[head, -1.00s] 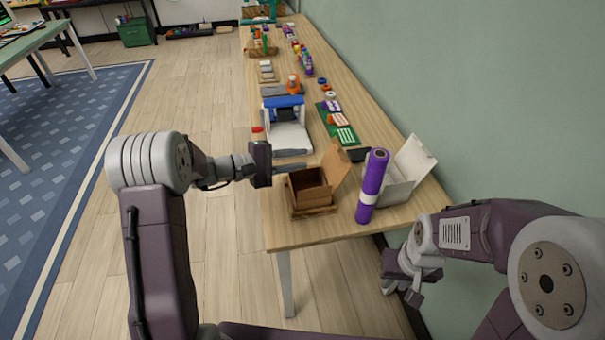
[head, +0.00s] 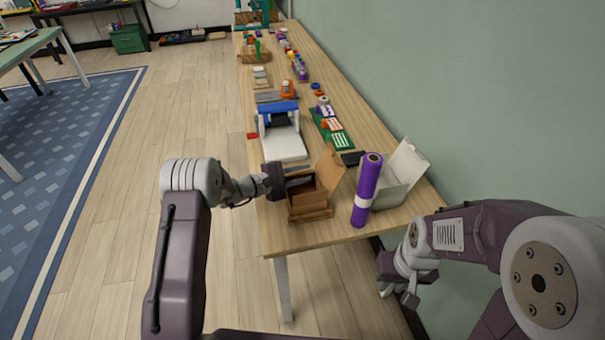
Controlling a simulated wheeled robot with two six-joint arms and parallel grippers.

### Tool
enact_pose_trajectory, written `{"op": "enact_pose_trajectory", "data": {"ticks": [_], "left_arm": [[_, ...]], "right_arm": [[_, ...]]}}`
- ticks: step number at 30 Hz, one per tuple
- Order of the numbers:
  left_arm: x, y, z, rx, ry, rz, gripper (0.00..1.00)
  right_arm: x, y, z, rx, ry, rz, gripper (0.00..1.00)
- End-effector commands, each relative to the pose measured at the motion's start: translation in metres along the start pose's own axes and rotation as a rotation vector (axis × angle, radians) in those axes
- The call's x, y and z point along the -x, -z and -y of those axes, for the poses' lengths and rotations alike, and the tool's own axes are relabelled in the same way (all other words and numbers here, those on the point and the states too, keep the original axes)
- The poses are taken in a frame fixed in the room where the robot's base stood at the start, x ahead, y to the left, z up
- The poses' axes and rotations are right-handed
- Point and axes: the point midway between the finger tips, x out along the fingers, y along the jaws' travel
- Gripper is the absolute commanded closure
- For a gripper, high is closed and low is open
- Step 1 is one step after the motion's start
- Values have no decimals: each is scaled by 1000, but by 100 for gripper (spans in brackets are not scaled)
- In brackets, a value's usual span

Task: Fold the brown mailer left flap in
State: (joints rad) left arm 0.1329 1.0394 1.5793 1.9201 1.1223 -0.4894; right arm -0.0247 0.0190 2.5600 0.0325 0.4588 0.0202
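The brown mailer (head: 312,203) is an open cardboard box near the front end of the table, with a tall lid flap (head: 330,168) standing up at its back right. My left gripper (head: 298,180) is at the box's left side, its fingers reaching over the left edge. The left flap is hidden or too small to make out behind the gripper. I cannot tell whether the fingers touch the box or how far they are apart. My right gripper (head: 402,292) hangs low beside the table's right front edge, away from the mailer, and its opening is unclear.
A purple roll (head: 367,190) stands close to the right of the mailer, with an open white box (head: 401,172) behind it. A blue and white device (head: 283,140) lies farther back on the wooden table (head: 300,237). A wall runs along the right.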

Motion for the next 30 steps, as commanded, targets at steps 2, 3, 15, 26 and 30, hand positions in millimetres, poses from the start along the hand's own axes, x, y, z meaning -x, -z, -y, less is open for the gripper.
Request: {"op": "enact_pose_trajectory", "data": {"ticks": [2, 3, 15, 26, 30], "left_arm": [[-2, 0, 0, 0, 0, 0, 76], [-2, 0, 0, 0, 0, 0, 76], [-1, 0, 0, 0, 0, 0, 100], [-1, 0, 0, 0, 0, 0, 100], [-1, 0, 0, 0, 0, 0, 100]], "right_arm": [[0, 0, 0, 0, 0, 0, 76], [0, 0, 0, 0, 0, 0, 76], [0, 0, 0, 0, 0, 0, 76], [0, 0, 0, 0, 0, 0, 76], [0, 0, 0, 0, 0, 0, 76]]}}
